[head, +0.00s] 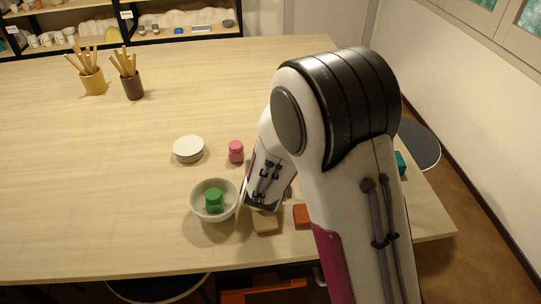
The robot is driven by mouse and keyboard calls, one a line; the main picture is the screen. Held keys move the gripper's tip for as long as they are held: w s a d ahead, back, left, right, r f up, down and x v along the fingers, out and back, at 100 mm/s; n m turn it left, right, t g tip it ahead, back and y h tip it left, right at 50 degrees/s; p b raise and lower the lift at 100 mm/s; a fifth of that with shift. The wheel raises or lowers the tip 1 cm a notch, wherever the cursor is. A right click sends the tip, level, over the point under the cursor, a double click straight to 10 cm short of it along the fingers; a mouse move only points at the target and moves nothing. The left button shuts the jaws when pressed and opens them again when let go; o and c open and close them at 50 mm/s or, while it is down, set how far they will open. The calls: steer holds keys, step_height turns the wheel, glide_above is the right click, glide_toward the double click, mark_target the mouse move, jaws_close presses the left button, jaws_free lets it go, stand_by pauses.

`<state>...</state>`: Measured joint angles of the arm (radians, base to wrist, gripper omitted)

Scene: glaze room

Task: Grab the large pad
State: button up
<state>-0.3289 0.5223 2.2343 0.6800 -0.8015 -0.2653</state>
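A tan pad (265,222) lies on the table near its front edge, just below the end of my forearm, which covers its upper part. A red-orange pad (302,215) lies to its right, partly covered by my arm. Which of these is the large pad I cannot tell, as neither shows whole. My gripper is hidden behind my own arm links, so its fingers and anything between them do not show.
A white bowl (227,197) with a green jar (214,201) in it stands left of the tan pad. Behind are a pink jar (236,151) and stacked white dishes (188,149). A teal object (401,161) sits at right.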

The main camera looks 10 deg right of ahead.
steer(key=shift+c, duration=0.3)
jaws_close()
steer(key=shift+r, duration=0.1)
steer(key=shift+r, duration=4.95)
